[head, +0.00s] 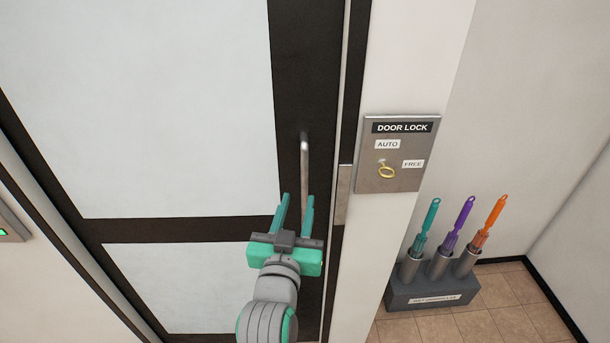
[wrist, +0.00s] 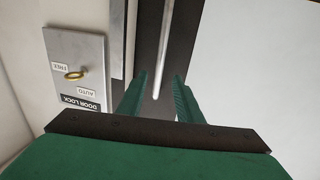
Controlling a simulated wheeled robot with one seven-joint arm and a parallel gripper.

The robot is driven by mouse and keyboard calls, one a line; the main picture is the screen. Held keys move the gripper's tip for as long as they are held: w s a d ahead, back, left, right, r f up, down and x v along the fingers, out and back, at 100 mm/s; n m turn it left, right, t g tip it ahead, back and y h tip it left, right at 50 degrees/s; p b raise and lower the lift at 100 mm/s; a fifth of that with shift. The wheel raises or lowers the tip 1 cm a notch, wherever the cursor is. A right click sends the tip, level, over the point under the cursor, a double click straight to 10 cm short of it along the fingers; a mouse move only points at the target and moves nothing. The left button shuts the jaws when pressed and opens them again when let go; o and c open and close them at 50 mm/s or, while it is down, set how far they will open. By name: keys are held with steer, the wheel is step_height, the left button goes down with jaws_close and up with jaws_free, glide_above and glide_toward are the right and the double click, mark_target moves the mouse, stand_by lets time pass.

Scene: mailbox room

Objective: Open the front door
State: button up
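The front door (head: 170,231) has a dark frame and large pale panels, and it looks shut. A vertical silver bar handle (head: 305,165) is on its right stile. My gripper (head: 295,200) is open in front of the handle's lower part, with green fingers pointing at the door. In the wrist view the handle (wrist: 162,55) runs down between the open fingers (wrist: 158,95). I cannot tell whether a finger touches it. The door lock plate (head: 400,180) is on the wall to the right, with AUTO and FREE labels and a gold key (head: 386,172). It also shows in the wrist view (wrist: 85,50).
An umbrella stand (head: 432,290) with teal, purple and orange umbrellas is on the tiled floor at the right, by the wall. A small panel with a green light (head: 8,225) is at the left edge. Bare floor (head: 500,310) lies right of the stand.

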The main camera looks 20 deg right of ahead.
mark_target(304, 178)
steer(key=x, duration=1.1)
steer(key=shift+s, duration=0.1)
steer(key=shift+c, duration=0.5)
jaws_close()
